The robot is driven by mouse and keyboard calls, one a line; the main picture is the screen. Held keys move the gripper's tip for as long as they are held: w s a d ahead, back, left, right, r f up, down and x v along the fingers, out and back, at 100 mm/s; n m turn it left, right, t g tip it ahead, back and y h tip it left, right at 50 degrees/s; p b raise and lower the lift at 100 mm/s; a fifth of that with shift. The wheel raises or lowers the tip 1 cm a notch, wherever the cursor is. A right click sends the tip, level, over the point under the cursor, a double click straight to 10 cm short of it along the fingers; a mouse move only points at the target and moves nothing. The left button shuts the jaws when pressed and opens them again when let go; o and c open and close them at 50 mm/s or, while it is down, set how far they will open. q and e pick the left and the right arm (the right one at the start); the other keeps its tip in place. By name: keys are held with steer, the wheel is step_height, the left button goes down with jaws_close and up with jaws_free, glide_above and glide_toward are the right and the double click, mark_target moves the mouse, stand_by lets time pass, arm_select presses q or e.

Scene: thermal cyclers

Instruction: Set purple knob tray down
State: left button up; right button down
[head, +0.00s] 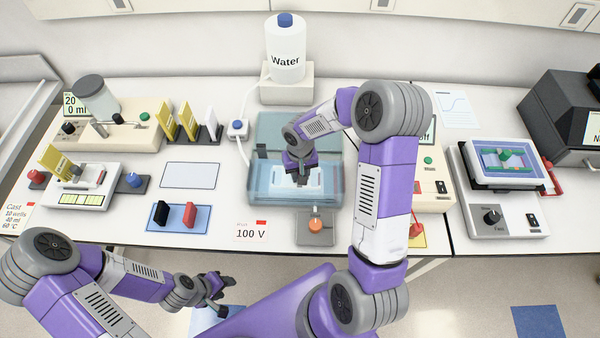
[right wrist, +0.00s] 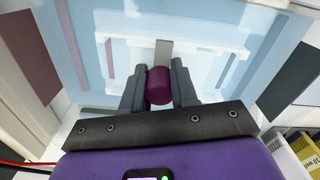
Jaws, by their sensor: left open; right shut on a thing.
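The purple knob (right wrist: 160,86) shows in the right wrist view, held between the two dark fingers of my right gripper (head: 301,173). A grey stem runs from the knob to a pale, see-through tray (right wrist: 120,58). In the head view my right gripper is low over the clear blue tank (head: 264,187), pointing down into it. The gripper hides the knob there, and a white piece shows just below the fingers. I cannot tell whether the tray touches the tank floor. My left gripper (head: 222,285) is open and empty, in front of the table's edge.
A teal lid (head: 285,128) is behind the tank. An orange-button unit (head: 315,226) stands in front of it. Black and red plugs (head: 189,214) lie to the left, a power supply (head: 432,185) stands to the right, and the water bottle (head: 285,55) is behind.

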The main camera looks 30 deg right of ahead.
steer(key=c, duration=0.9)
jaws_free()
steer(key=shift+f, duration=0.1)
steer(key=shift+o, duration=0.2)
steer(key=shift+r, duration=0.55)
step_height(320, 180, up, 11)
steer(key=p, duration=0.1)
steer(key=shift+r, duration=0.2)
